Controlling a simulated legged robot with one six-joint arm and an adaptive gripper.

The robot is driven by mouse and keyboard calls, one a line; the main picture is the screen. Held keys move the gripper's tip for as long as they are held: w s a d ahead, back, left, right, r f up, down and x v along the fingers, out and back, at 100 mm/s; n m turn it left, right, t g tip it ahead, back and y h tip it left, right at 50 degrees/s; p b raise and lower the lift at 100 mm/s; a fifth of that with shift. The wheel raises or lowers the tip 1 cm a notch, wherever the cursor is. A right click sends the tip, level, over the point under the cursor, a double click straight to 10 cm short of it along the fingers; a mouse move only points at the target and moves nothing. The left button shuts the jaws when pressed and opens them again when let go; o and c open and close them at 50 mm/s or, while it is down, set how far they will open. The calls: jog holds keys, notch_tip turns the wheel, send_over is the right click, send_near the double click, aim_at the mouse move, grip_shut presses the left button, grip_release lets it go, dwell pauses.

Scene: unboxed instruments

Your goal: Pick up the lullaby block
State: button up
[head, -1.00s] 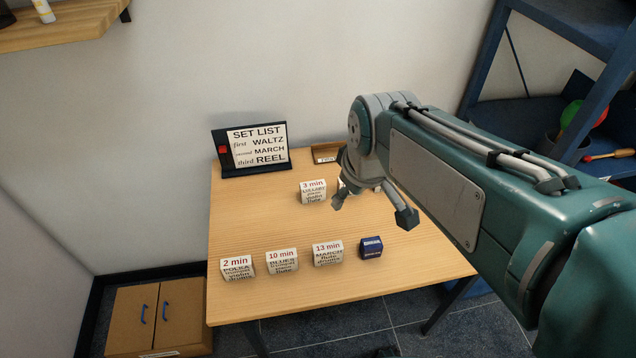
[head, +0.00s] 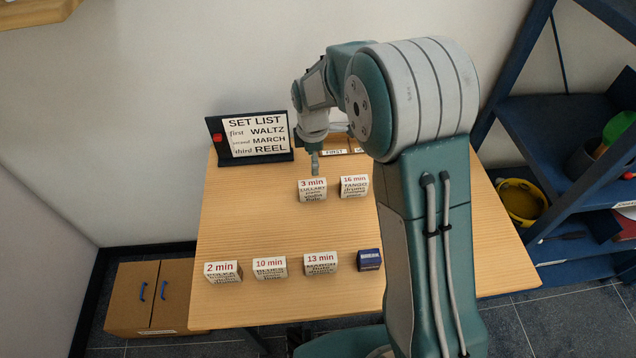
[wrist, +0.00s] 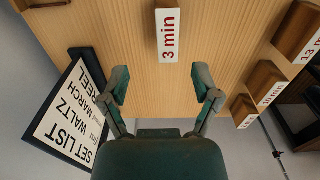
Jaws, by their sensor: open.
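The lullaby block (head: 312,190) is a white-faced block marked "3 min" in red, standing on the wooden table just left of the "16 min" tango block (head: 354,186). In the wrist view its top label (wrist: 168,36) shows at the upper middle, beyond and between my fingertips. My gripper (head: 315,165) is just behind and above the lullaby block in the head view. In the wrist view its two fingers (wrist: 161,88) are spread apart with nothing between them.
"2 min" (head: 222,272), "10 min" (head: 269,268) and "13 min" (head: 320,264) blocks and a dark blue box (head: 369,260) line the table's front. A set list sign (head: 256,136) stands at the back left. The table's middle (head: 270,225) is clear.

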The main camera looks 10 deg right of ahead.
aim_at(313, 182)
jog(key=f, duration=0.2)
jog(key=a+f, duration=0.1)
jog(key=f, duration=0.2)
jog(key=shift+s, duration=0.1)
jog(key=shift+d+f, duration=0.1)
jog(key=shift+f, duration=0.15)
jog(key=f, duration=0.4)
jog(key=shift+s+d+f, duration=0.25)
jog(key=shift+s+d, duration=0.05)
jog(key=shift+s, duration=0.05)
jog(key=shift+a+f, duration=0.15)
jog(key=shift+f, duration=0.1)
jog(key=shift+a, duration=0.2)
jog(key=shift+d, duration=0.25)
grip_shut()
